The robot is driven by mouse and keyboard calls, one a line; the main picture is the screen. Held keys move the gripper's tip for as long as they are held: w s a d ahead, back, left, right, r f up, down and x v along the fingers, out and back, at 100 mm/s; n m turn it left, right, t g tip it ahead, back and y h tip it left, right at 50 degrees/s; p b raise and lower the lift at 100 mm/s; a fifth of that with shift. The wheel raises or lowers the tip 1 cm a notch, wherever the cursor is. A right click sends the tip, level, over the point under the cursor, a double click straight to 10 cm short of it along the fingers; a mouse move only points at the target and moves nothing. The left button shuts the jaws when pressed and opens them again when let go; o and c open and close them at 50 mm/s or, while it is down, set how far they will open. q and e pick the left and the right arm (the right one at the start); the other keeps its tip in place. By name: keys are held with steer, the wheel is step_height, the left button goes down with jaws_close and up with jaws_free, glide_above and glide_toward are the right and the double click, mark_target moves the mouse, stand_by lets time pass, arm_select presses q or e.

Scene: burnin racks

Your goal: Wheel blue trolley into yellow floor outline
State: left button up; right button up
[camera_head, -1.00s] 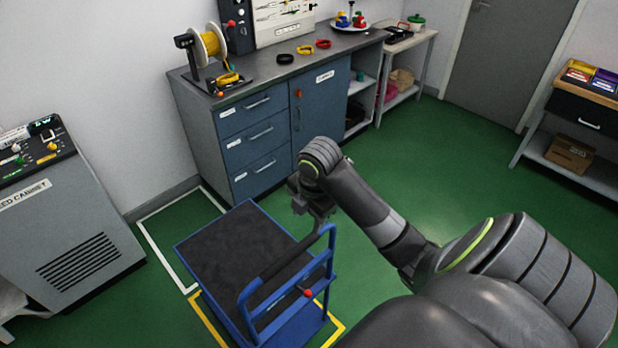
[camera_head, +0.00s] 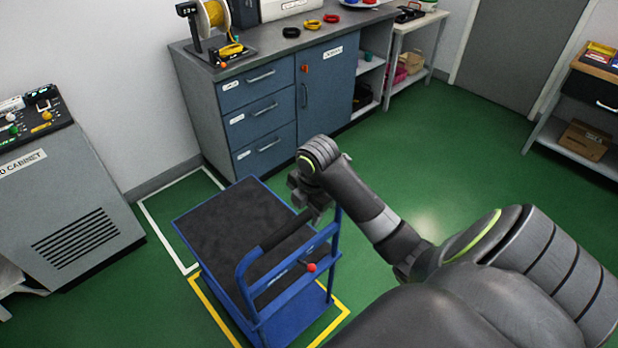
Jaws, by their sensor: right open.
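The blue trolley (camera_head: 225,225) has a dark deck and a blue push handle with a black grip (camera_head: 287,230) at its near end. The yellow floor outline (camera_head: 213,312) shows on both sides of the trolley's near part. The deck's far part lies beyond it, over the white floor outline (camera_head: 160,236). My right gripper (camera_head: 314,207) is open, close to the right end of the black grip. Whether it touches the handle I cannot tell, as its fingers partly overlap the handle in view. My left gripper is not in view.
A grey cabinet (camera_head: 75,215) stands at the left. A blue-grey workbench (camera_head: 245,105) with drawers stands behind the trolley. A side table (camera_head: 425,25) and a shelf unit (camera_head: 575,150) stand further right. Green floor (camera_head: 440,160) is clear at right.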

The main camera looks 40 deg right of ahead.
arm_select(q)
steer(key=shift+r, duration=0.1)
arm_select(e)
steer(key=shift+w+f, duration=0.1)
steer(key=shift+f, duration=0.7)
